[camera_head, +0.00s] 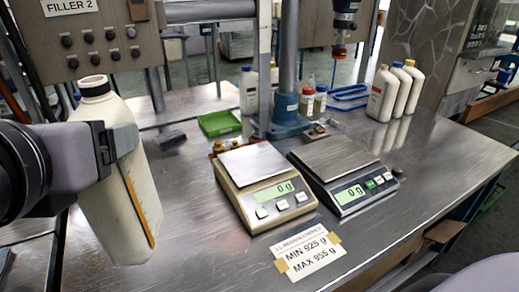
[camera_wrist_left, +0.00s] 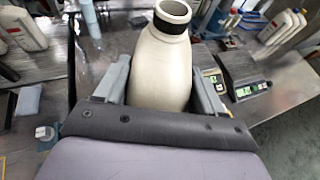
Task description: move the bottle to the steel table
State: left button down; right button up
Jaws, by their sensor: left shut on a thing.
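A large cream bottle (camera_head: 118,205) with a black neck ring, an open top and a yellow strip on its side is at the left in the head view. My left gripper (camera_head: 118,142) is shut around its upper body and holds it slightly tilted. The bottle (camera_wrist_left: 162,75) also stands between the two fingers (camera_wrist_left: 158,92) in the left wrist view. Its base appears over the steel table (camera_head: 190,235); whether it touches the surface I cannot tell. My right gripper is not in view.
Two scales (camera_head: 262,190) (camera_head: 345,175) reading 0 g stand mid-table, with a MIN/MAX label (camera_head: 308,255) in front. Several white bottles (camera_head: 384,95) stand at the back right. A green tray (camera_head: 219,123) and a blue-based post (camera_head: 285,115) are behind. The front left tabletop is clear.

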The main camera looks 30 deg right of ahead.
aim_at(133, 237)
pick_arm(q)
notch_tip(133, 237, down, 15)
jog(key=b, duration=0.4)
jog(key=shift+f, duration=0.75)
notch_tip(133, 237, down, 3)
jog(key=shift+f+b, duration=0.1)
jog(key=shift+b, duration=0.45)
jog(key=shift+f, duration=0.15)
jog(key=shift+c, duration=0.6)
grip_release()
jog(key=shift+f, duration=0.1)
